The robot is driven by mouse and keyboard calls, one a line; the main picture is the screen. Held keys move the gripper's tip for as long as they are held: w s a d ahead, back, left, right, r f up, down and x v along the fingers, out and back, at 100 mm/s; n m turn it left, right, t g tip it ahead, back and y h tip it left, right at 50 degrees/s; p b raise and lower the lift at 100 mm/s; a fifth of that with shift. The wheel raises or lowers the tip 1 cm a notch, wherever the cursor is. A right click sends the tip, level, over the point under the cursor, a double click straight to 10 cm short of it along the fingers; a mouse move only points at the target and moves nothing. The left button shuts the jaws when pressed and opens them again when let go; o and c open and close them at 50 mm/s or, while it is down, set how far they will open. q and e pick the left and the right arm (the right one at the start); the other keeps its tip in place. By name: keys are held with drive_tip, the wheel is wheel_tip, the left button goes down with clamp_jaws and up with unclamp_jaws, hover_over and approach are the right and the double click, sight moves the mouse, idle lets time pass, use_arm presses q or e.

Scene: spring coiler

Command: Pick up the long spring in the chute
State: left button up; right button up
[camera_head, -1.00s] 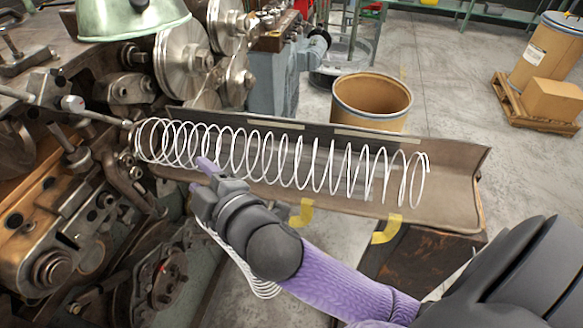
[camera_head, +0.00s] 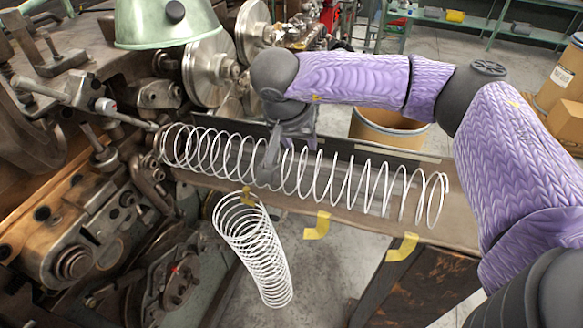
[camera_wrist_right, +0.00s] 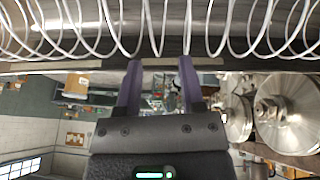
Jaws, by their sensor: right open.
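The long white wire spring (camera_head: 318,178) lies lengthwise in the metal chute (camera_head: 455,222), from the coiling machine at left to near the chute's right end. My right gripper (camera_head: 271,168) is at the spring's left-middle part, its arm reaching over from the right and the far side. In the right wrist view its two purple fingers (camera_wrist_right: 160,68) are spread apart with nothing held between them, pointing at the coils of the long spring (camera_wrist_right: 163,30). Whether they touch the wire cannot be told. My left gripper is not in view.
A second white spring (camera_head: 252,250) hangs below the chute's near side. The coiling machine (camera_head: 75,225) with its discs and green lamp hood (camera_head: 165,25) crowds the left. A brown drum (camera_head: 388,132) stands behind the chute.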

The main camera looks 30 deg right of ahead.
sight(304, 150)
drive_tip(key=x, duration=0.5)
drive_tip(key=shift+d+f, duration=0.15)
drive_tip(key=shift+f, duration=0.1)
drive_tip(key=shift+s, duration=0.1)
clamp_jaws()
idle(0.7)
